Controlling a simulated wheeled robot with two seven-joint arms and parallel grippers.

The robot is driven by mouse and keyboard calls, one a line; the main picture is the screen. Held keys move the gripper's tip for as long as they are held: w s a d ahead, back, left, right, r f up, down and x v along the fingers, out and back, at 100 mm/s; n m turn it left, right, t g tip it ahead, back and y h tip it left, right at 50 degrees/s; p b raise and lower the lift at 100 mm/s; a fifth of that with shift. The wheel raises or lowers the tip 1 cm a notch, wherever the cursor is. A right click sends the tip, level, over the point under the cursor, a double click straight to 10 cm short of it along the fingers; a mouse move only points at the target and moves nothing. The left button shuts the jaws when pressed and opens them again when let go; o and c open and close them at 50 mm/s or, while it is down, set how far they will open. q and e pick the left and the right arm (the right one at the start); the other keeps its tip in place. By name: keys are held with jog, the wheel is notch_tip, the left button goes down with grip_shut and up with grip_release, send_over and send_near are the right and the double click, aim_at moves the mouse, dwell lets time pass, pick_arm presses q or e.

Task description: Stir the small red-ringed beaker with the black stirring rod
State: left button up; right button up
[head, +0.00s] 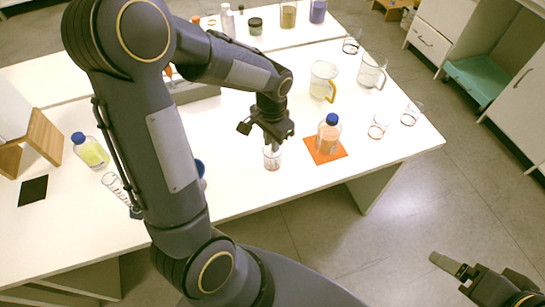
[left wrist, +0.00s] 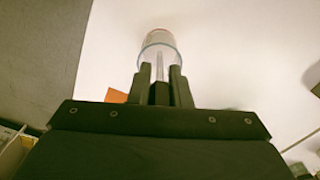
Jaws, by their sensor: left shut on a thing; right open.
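My left gripper (head: 270,143) is shut on the stirring rod, above a small clear beaker (head: 272,160) near the front edge of the table. In the left wrist view the stirring rod (left wrist: 159,92) shows a black part between the fingers (left wrist: 160,86) and a thin pale shaft reaching to or into the beaker (left wrist: 158,48). A reddish ring shows at the beaker's far end. How deep the rod tip sits is unclear. My right gripper (head: 452,266) is open, low at the right, away from the table.
A blue-capped bottle (head: 329,134) stands on an orange mat (head: 324,156) just right of the beaker. Small beakers (head: 378,127) (head: 411,114) and jugs (head: 323,80) (head: 371,71) stand further right and back. A yellow-green bottle (head: 90,151) is at left.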

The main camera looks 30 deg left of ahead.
pick_arm(q)
jog(key=shift+r, duration=0.15)
dwell(0.4)
notch_tip(320, 180, up, 9)
jog(key=p, duration=0.7)
jog(key=shift+p, duration=0.35)
dwell(0.3)
